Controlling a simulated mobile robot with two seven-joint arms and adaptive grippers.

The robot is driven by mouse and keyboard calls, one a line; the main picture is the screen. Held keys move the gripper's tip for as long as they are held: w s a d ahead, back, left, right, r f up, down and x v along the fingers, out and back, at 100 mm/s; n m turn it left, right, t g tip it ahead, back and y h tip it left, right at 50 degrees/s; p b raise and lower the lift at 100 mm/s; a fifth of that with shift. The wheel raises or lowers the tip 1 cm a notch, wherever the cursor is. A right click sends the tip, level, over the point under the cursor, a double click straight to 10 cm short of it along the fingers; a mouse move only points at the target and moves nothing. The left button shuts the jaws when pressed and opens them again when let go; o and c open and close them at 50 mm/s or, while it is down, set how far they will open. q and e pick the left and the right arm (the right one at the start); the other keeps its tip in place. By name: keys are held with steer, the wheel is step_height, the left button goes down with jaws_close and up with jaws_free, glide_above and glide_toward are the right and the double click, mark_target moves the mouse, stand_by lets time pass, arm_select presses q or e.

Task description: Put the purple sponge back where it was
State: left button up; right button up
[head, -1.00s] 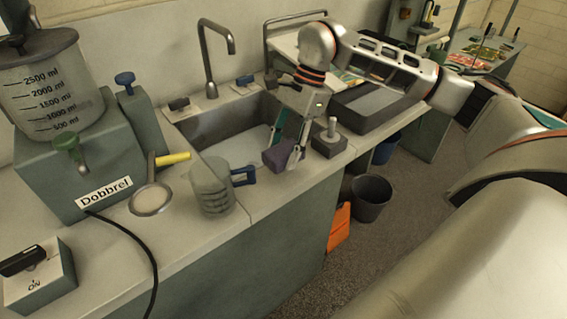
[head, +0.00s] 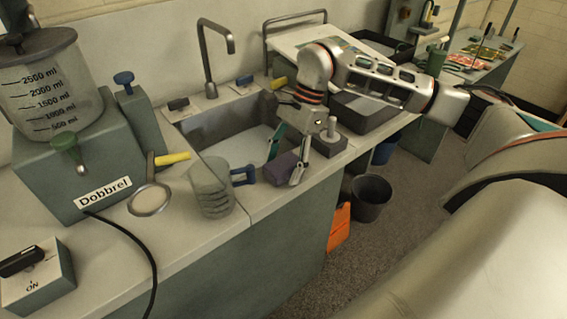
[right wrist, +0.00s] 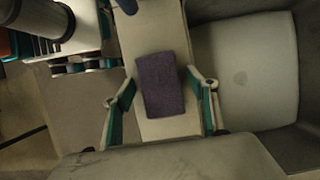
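The purple sponge (head: 281,168) lies on the counter strip between the sink's front edge and the counter's front edge. In the right wrist view the sponge (right wrist: 161,85) lies flat on the pale strip. My right gripper (head: 284,169) reaches down over the sponge, one finger on each side. In the right wrist view the fingers of the right gripper (right wrist: 160,82) stand apart, with a narrow gap to the sponge on both sides. The gripper is open. My left gripper is not in view.
The sink (head: 222,138) is just behind the sponge. A ribbed jug (head: 211,188) with a blue handle stands close to its left. A grey block with a peg (head: 329,142) stands to its right. A bucket (head: 370,197) and an orange object (head: 340,228) are on the floor.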

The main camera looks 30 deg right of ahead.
steer(key=p+v, duration=0.1)
steer(key=v, duration=1.1)
steer(key=shift+r, duration=0.2)
steer(key=shift+s, duration=0.1)
